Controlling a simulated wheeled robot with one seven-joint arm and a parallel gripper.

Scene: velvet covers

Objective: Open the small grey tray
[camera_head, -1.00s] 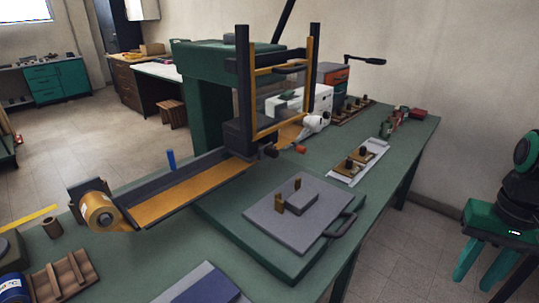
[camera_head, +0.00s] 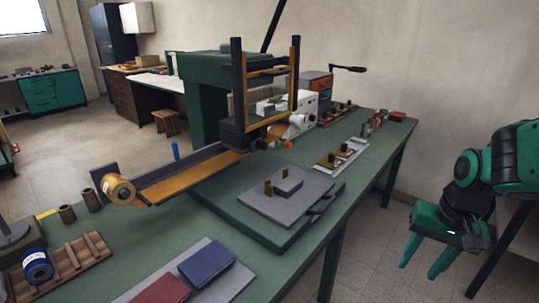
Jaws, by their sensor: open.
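A flat grey plate (camera_head: 270,208) lies on a green base at the front right part of the green bench, below the press. A dark handle (camera_head: 321,205) stands at its right edge. A smaller grey block with two brass pegs sits on the plate. I take this plate with the handle to be the small grey tray, but cannot be sure. My gripper (camera_head: 421,267) hangs at the right, off the bench's side, fingers pointing down. It is open and empty, well apart from the handle.
A press with a dark and yellow frame (camera_head: 237,95) rises behind the plate. A pale tray (camera_head: 345,153) with brass pieces lies farther back. A blue book (camera_head: 206,262) and a red book (camera_head: 162,290) lie in front. Floor is clear between my gripper and the bench.

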